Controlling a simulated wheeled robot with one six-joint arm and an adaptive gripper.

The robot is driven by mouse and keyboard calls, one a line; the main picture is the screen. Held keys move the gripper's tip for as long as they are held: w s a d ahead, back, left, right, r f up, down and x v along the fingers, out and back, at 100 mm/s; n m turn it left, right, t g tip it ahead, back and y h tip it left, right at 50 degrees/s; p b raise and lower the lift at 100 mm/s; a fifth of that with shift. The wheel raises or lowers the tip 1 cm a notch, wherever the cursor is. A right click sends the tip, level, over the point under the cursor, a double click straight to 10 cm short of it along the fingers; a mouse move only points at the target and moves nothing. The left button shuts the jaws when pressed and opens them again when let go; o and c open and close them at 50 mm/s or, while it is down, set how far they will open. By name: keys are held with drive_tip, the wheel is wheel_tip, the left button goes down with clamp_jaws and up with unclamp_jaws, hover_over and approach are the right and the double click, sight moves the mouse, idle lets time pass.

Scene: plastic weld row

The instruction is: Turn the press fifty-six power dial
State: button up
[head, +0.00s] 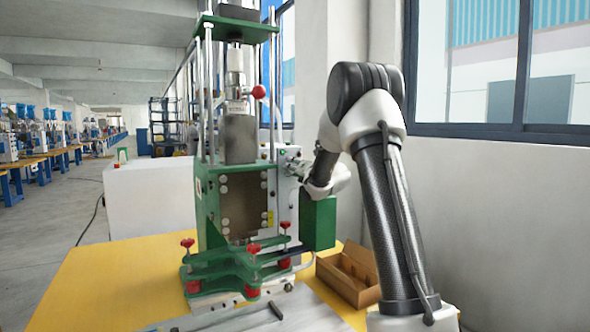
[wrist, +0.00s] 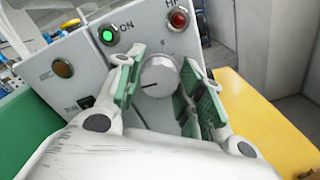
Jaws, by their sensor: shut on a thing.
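The power dial (wrist: 158,77) is a round light-grey knob on the press's grey control panel (wrist: 68,66), with its dark pointer mark toward the left. My gripper (wrist: 164,71) is shut on the dial, with one green-padded finger on each side of it. In the head view the green press (head: 207,215) stands on the yellow table, and my gripper (head: 294,166) reaches the right side of its control box. The dial is too small to make out there.
An open brown box (head: 347,275) lies on the yellow table (head: 95,285) right of the press. The wall and window are close behind my arm.

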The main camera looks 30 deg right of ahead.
drive_tip(key=m, duration=2.1)
drive_tip(key=shift+f+m, duration=0.3)
drive_tip(key=shift+f, duration=0.1)
drive_tip(key=o, duration=1)
drive_tip(key=shift+s, duration=0.1)
drive_tip(key=s, duration=1.2)
drive_tip(key=shift+d, duration=0.25)
